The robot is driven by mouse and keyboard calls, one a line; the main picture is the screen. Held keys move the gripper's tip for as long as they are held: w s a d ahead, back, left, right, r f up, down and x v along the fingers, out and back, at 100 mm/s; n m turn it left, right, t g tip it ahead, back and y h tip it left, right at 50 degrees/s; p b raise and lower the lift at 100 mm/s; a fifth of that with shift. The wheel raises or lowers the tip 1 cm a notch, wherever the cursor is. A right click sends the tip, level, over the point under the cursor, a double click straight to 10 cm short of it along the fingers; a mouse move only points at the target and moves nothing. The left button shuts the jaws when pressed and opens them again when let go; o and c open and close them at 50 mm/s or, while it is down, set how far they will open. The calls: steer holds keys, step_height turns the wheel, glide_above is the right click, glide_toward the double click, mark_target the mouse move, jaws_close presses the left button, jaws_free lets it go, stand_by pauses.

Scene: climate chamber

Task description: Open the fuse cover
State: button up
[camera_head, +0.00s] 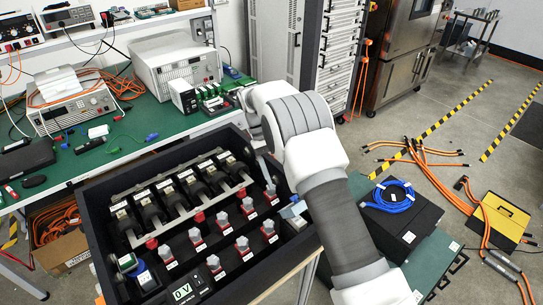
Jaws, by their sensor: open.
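A black open-topped box (98,232) stands at the lower middle, with electrical parts inside. Along its back is a row of dark cylindrical parts with pale labelled ends (150,208). In front of them are several red-based parts with grey tops (196,238). Small blue-and-white parts (145,280) sit at the left, and a similar one is partly hidden by my arm at the right. I cannot tell which part is the fuse cover or whether it is open. My white and grey arm reaches over the box's right side; my gripper is hidden behind it.
A green bench (150,120) with instruments and cables lies behind the box. A black case (400,222) with a coiled blue cable (394,196) stands at the right. Orange cables (420,160) and a yellow-and-black case (500,220) lie on the floor.

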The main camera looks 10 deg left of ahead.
steer(key=v, duration=0.9)
steer(key=shift+p, duration=0.35)
steer(key=shift+a, duration=0.1)
steer(key=shift+c, duration=0.2)
